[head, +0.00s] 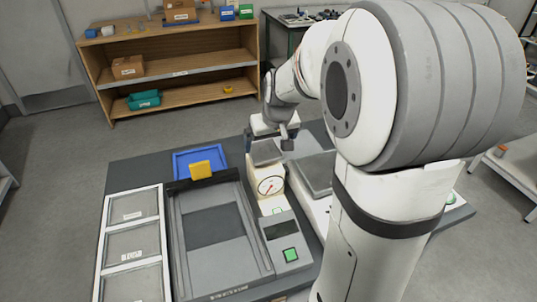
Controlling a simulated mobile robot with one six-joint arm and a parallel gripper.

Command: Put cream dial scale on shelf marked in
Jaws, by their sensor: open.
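The cream dial scale (271,185) stands upright on the dark table, with a round white face, a red needle and a grey weighing plate on top. My gripper (284,140) is small and partly hidden behind my own wrist, at the back right of the scale's plate. It is open, and I see nothing held in it. I cannot tell whether it touches the scale. A wooden shelf unit (180,73) stands at the back left, with small labels on its boards that I cannot read.
Left of the scale are a large grey scale (215,283), a blue tray (187,163) with a yellow block (200,169), and a white three-part rack (131,240). A teal bin (144,100) and cardboard box (128,67) sit on the shelves. Floor between is clear.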

